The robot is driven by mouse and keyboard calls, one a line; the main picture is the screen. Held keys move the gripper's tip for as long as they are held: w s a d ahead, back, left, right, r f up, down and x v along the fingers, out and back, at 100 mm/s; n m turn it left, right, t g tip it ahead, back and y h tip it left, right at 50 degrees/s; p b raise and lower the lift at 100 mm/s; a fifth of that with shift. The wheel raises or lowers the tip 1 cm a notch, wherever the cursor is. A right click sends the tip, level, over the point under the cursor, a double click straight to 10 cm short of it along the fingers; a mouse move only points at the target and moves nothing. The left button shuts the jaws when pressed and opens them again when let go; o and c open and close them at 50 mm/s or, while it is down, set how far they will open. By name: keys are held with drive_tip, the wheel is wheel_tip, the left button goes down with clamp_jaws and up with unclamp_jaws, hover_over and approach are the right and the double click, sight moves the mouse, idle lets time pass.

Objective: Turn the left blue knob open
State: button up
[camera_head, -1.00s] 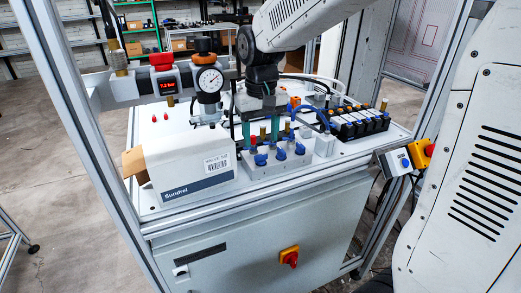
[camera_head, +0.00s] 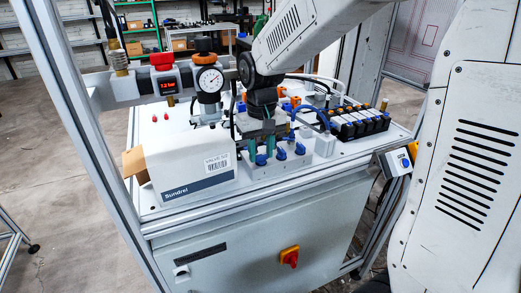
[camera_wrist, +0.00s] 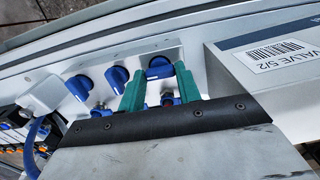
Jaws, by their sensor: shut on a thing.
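The left blue knob (camera_head: 261,160) is the one nearest the white box, on the front of a light valve block (camera_head: 262,173). In the wrist view this knob (camera_wrist: 159,67) sits between the teal fingertips of my gripper (camera_wrist: 158,72). My gripper (camera_head: 261,150) comes down from above and is shut on the knob, one finger on each side. The middle blue knob (camera_head: 281,154) and the right blue knob (camera_head: 300,149) are free of the fingers.
The white box (camera_head: 190,168) labelled "Sundrel" stands close on the left. Blue tubing (camera_head: 310,110) and a row of black valves (camera_head: 355,123) are to the right. The bench's front edge is clear.

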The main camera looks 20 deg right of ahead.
drive_tip(key=shift+n, duration=0.4)
drive_tip(key=n, duration=0.3)
drive_tip(key=shift+n, duration=0.3)
drive_tip(key=n, duration=0.4)
drive_tip(key=shift+n, duration=0.3)
drive_tip(key=n, duration=0.4)
drive_tip(key=shift+n, duration=2.4)
drive_tip(key=o, duration=1)
drive_tip(key=shift+c, duration=0.2)
